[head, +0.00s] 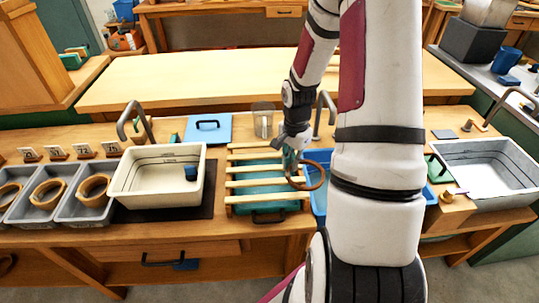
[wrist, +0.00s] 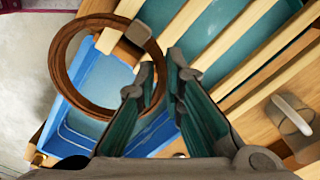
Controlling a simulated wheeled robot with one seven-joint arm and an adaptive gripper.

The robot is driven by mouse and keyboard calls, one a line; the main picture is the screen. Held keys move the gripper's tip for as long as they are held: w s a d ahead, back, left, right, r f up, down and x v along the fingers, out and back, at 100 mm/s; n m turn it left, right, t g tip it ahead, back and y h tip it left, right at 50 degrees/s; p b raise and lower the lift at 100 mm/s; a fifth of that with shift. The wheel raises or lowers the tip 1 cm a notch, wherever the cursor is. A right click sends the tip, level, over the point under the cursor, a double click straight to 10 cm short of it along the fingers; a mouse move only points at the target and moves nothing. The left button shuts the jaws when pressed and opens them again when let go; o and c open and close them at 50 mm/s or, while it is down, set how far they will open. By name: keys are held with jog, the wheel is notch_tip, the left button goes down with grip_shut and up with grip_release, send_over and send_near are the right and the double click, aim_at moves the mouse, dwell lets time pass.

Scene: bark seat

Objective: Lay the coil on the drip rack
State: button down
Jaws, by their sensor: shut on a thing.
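The coil (head: 322,180) is a brown ring, held at its edge by my gripper (head: 292,160). It hangs over the right end of the drip rack and the blue tray beside it. In the wrist view the coil (wrist: 60,62) reaches out to the left of my gripper (wrist: 162,68), with a grey-brown band at its upper right. The fingers are close together on its near right edge. The drip rack (head: 250,168) has pale wooden slats over a teal tray; its slats also show in the wrist view (wrist: 232,42). No coil lies on the slats.
A blue tray (wrist: 72,132) sits right of the rack, partly hidden by my arm. A cream basin (head: 127,187) with a blue cup stands left, beyond it grey bins (head: 87,218) holding rings. A clear jar (head: 262,134) and a faucet stand behind the rack.

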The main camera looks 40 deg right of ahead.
jog(key=w+a+f, duration=0.2)
jog(key=w, duration=0.5)
jog(key=w+a+f, duration=0.2)
jog(key=w+f, duration=0.1)
jog(key=w, duration=0.4)
jog(key=shift+w+p, duration=0.35)
jog(key=shift+p, duration=0.05)
jog(key=shift+a, duration=0.1)
jog(key=shift+f, duration=0.1)
jog(key=c, duration=1.7)
grip_release()
